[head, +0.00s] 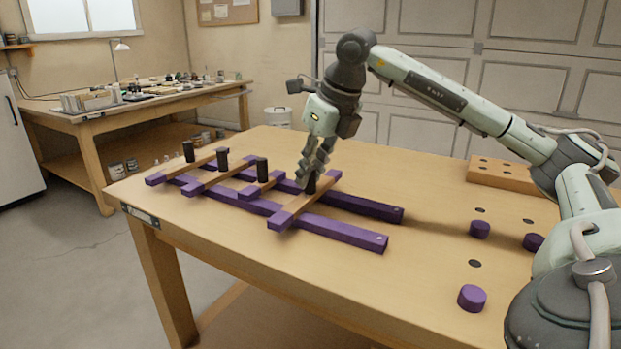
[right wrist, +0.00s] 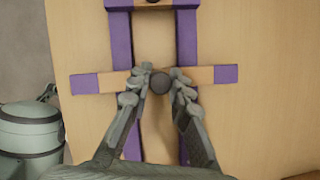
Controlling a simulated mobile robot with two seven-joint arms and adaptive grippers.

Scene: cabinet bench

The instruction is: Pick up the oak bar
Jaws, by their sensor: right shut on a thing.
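An oak bar (head: 300,203) with purple ends and a black knob (head: 312,183) lies crosswise over two long purple rails (head: 345,232), nearest their right ends. My right gripper (head: 307,178) points down and is shut on this knob. In the right wrist view the bar (right wrist: 115,83) runs left to right, with the knob (right wrist: 160,83) between the fingertips (right wrist: 160,73). I cannot tell whether the bar touches the rails. My left gripper is not in view.
Several similar bars with black knobs, such as one (head: 207,178), cross the rails to the left. Purple round pegs (head: 472,298) and an oak block with holes (head: 500,172) are at the right of the table (head: 400,290). The table's front middle is clear.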

